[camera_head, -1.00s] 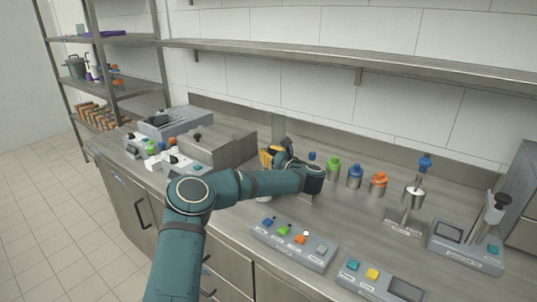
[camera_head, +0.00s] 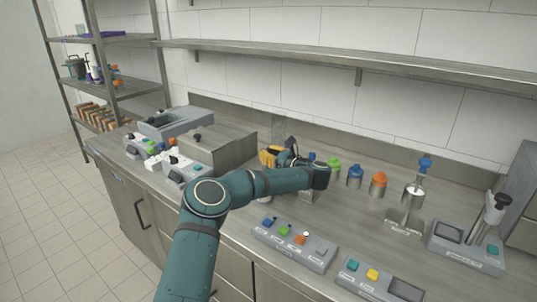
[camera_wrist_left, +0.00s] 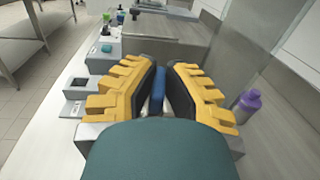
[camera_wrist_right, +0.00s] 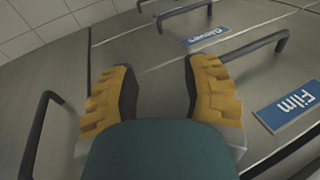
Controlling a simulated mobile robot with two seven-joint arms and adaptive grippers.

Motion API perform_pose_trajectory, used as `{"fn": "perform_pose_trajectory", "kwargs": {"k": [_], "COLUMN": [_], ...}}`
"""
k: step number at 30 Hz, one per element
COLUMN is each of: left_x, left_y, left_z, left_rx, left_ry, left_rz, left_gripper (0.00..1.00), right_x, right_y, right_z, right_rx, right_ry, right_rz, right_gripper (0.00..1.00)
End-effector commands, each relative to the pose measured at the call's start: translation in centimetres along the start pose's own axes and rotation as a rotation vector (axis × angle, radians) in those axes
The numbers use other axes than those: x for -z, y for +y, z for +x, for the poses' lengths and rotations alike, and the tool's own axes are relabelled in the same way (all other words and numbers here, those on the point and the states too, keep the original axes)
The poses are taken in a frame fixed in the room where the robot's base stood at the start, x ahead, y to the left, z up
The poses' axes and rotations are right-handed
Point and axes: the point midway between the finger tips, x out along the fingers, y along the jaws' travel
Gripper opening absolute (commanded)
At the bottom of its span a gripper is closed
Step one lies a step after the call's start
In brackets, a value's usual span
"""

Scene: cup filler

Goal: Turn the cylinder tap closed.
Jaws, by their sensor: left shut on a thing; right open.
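My left gripper (camera_head: 268,157) reaches over the counter toward the back wall. In the left wrist view its yellow-backed fingers (camera_wrist_left: 158,98) are shut on a narrow blue handle (camera_wrist_left: 158,88) that stands between the dark pads. The fingers hide most of this handle. Whatever it is mounted on is hidden, so I cannot tell how far the tap is turned. My right gripper (camera_wrist_right: 160,85) is open and empty in front of drawer fronts, and shows only in the right wrist view.
Bottles with green (camera_head: 333,162), blue (camera_head: 355,170) and orange (camera_head: 378,178) caps stand right of my left gripper. A button panel (camera_head: 294,246) lies at the counter's front. A purple-capped bottle (camera_wrist_left: 248,100) is close to the left fingers. Bar handles (camera_wrist_right: 258,45) project near the right gripper.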

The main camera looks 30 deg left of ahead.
Motion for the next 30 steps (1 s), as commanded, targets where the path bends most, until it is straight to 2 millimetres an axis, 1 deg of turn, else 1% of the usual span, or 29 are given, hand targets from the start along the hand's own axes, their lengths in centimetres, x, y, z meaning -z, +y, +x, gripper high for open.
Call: {"fn": "perform_pose_trajectory", "kwargs": {"k": [17,18,19,20,30], "left_x": [-0.14,-0.14,-0.13,-0.12,-0.12], "left_y": [0.13,0.13,0.12,0.10,-0.08], "left_z": [0.22,0.21,0.20,0.18,0.00], "left_rx": [-0.011,-0.011,-0.010,-0.009,-0.002], "left_ry": [-0.003,-0.003,-0.003,-0.003,-0.002], "left_rz": [-0.002,-0.002,-0.002,-0.001,-0.003], "left_gripper": [0.00,0.26,0.36,0.41,0.41], "right_x": [0.00,0.00,0.00,0.00,0.00], "right_y": [0.00,0.00,0.00,0.00,0.00], "right_z": [-0.01,-0.01,-0.01,-0.01,-0.01], "right_rx": [0.000,0.000,0.000,0.000,0.000], "right_ry": [0.000,0.000,0.000,0.000,0.000], "right_rz": [0.000,0.000,0.000,0.000,0.000], "right_gripper": [0.47,0.47,0.47,0.47,0.47]}}
